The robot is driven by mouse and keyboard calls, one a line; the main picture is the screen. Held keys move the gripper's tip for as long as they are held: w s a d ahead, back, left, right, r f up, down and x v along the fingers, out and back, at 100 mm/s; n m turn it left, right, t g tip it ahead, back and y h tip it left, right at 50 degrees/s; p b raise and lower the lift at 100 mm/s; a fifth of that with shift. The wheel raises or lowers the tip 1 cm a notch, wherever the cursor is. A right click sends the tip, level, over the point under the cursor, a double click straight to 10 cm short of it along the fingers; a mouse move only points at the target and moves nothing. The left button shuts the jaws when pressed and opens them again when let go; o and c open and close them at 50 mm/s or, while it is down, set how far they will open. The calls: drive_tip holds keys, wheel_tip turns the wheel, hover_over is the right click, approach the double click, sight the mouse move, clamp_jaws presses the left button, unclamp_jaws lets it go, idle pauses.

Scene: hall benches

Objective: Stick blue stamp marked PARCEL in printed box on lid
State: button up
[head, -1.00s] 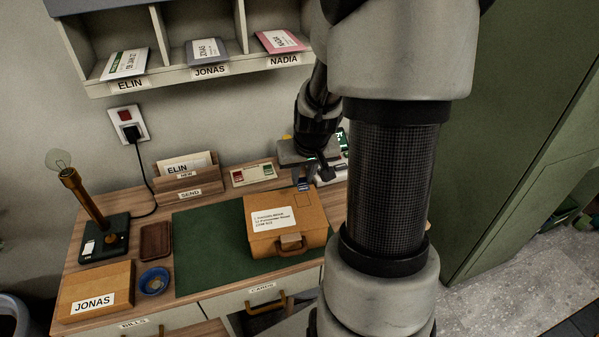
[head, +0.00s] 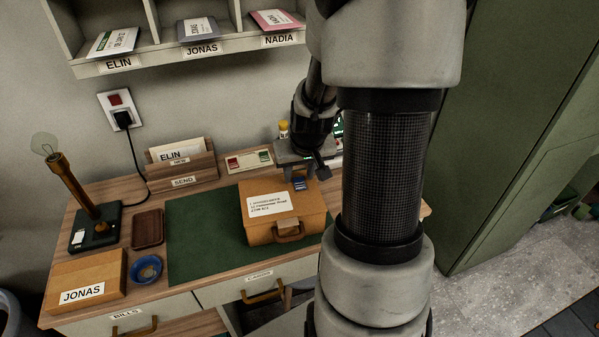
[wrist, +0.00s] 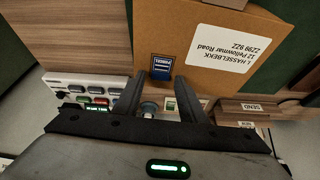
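The cardboard parcel (head: 262,226) stands on the green mat with an address label on its lid. The blue stamp (head: 300,184) lies on the lid near the back right corner. It also shows in the wrist view (wrist: 162,67), marked PARCEL, just beyond my fingertips. My gripper (head: 311,171) is at the back edge of the parcel, close to the stamp. In the wrist view my gripper (wrist: 164,78) has its fingers apart with nothing between them.
The SEND rack (head: 182,168), lamp (head: 80,205), blue dish (head: 146,270) and JONAS box (head: 82,282) stand left. The mat's left part is clear.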

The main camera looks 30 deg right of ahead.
drive_tip(key=p+v, duration=1.1)
drive_tip(key=v, duration=0.6)
drive_tip(key=shift+s+r, duration=0.15)
drive_tip(key=shift+s+a, duration=0.1)
